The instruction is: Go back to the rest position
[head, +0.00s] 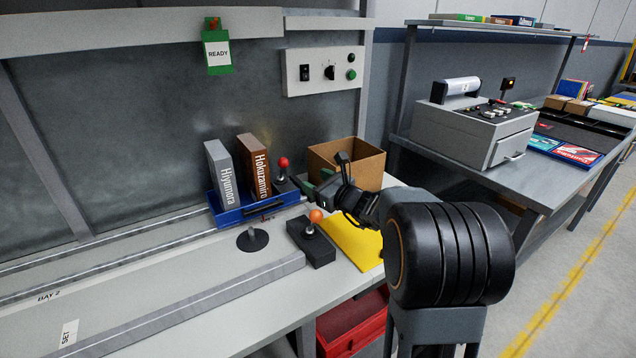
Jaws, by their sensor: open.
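My gripper (318,188) is in the head view, at the end of my black arm, which reaches in from the right. It is held above the bench, in front of the open cardboard box (369,163) and near the red-knobbed lever (282,172). The jaws are open and I see nothing between them. The orange-knobbed joystick (312,244) on its black base stands below and in front of the gripper, apart from it. Part of the cardboard box is hidden behind my arm.
A blue tray (228,217) holds a grey book (222,176) and a brown book (253,167). A black round-based stand (252,239) and a yellow sheet (358,243) lie near the joystick. A red bin (350,322) is below. The bench's left part is clear.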

